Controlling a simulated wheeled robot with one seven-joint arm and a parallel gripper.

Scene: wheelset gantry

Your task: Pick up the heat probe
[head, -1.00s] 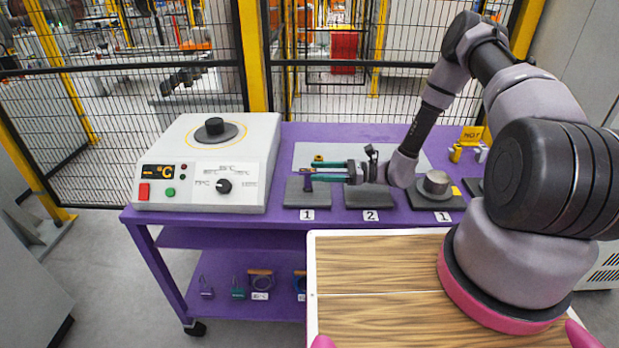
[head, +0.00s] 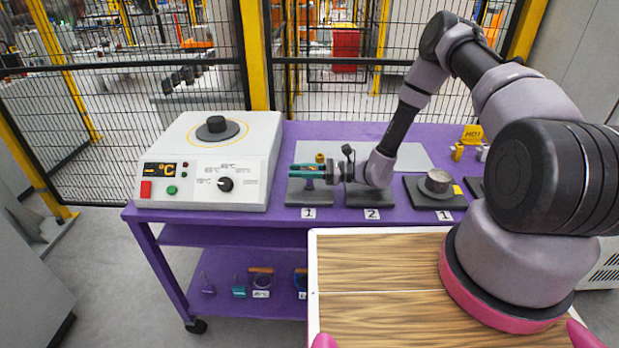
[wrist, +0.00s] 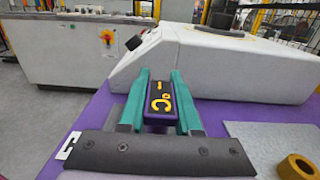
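The heat probe (wrist: 161,104) is a dark purple body with a yellow °C mark on its black face, seen in the wrist view. The two green fingers of my gripper (wrist: 160,90) lie along both its sides, with no clear gap. In the head view my gripper (head: 306,171) is over the dark pad labelled 1 (head: 310,197) at the left. A small purple part of the probe (head: 309,184) shows just below the fingers. I cannot tell whether the probe still touches the pad.
A white heater unit (head: 190,195) with a dark knob stands left of my gripper on the purple bench (head: 290,134). A pad labelled 2 (head: 368,197) is to the right, then a metal cylinder (head: 438,181) on another pad. A brass ring (wrist: 296,167) lies near my gripper.

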